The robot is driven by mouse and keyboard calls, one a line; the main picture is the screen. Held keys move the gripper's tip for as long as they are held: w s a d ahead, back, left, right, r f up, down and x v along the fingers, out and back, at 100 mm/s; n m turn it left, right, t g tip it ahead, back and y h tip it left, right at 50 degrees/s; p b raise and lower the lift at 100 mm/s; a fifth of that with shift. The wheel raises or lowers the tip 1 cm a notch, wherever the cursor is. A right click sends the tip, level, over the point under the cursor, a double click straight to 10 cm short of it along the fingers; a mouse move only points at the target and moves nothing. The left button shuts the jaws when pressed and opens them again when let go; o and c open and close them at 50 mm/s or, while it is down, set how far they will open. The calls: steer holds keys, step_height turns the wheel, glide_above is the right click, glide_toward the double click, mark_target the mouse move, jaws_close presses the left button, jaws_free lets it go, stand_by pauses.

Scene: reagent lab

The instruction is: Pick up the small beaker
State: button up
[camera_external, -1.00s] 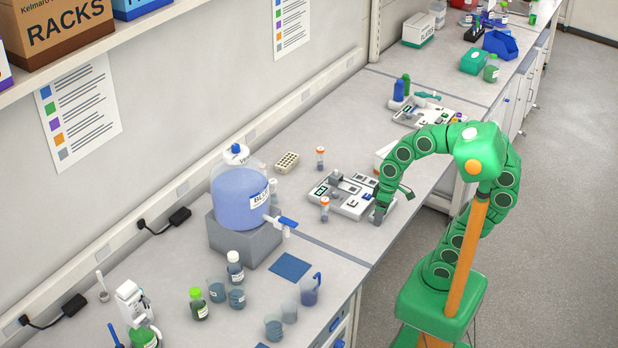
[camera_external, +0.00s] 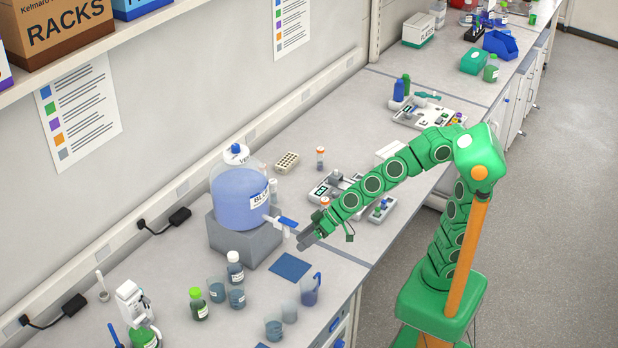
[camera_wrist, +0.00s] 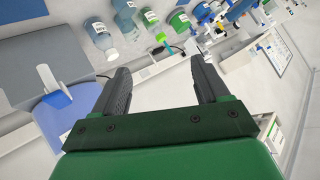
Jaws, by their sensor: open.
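Several small clear beakers stand on the bench at the front in the external view. The smallest-looking one (camera_external: 289,312) is left of a blue jug (camera_external: 311,289). Another beaker (camera_external: 274,328) stands in front of it, and two more (camera_external: 217,290) (camera_external: 237,298) stand to the left. I cannot tell for sure which is the small beaker. My gripper (camera_external: 304,240) is above the bench, behind and above these beakers, touching none. In the wrist view its fingers (camera_wrist: 160,68) are apart with nothing between them.
A blue-filled carboy (camera_external: 240,198) with a tap stands on a grey block (camera_external: 230,240), close left of my gripper. A flat blue mat (camera_external: 290,267) lies below. Bottles with white (camera_external: 235,268) and green caps (camera_external: 199,304) stand near the beakers.

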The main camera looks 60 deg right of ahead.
steer(key=s+a+f+m+t+h, duration=0.1)
steer(key=s+a+f+t+h, duration=0.15)
steer(key=a, duration=0.25)
steer(key=s+a+f+m+t+h, duration=0.1)
steer(key=s+a+f+t, duration=0.15)
steer(key=a, duration=0.25)
steer(key=shift+s+d+f+t+h, duration=0.95)
steer(key=shift+s+h, duration=0.1)
steer(key=shift+s, duration=0.25)
glide_toward(282, 307)
steer(key=shift+w+d+f+m, duration=0.1)
steer(key=shift+w+f+m, duration=0.2)
steer(key=shift+w+f, duration=0.6)
steer(key=shift+r+x, duration=0.2)
steer(key=shift+x, duration=0.6)
steer(key=shift+r+x, duration=0.15)
steer(key=shift+x, duration=1.8)
steer(key=c, duration=0.7)
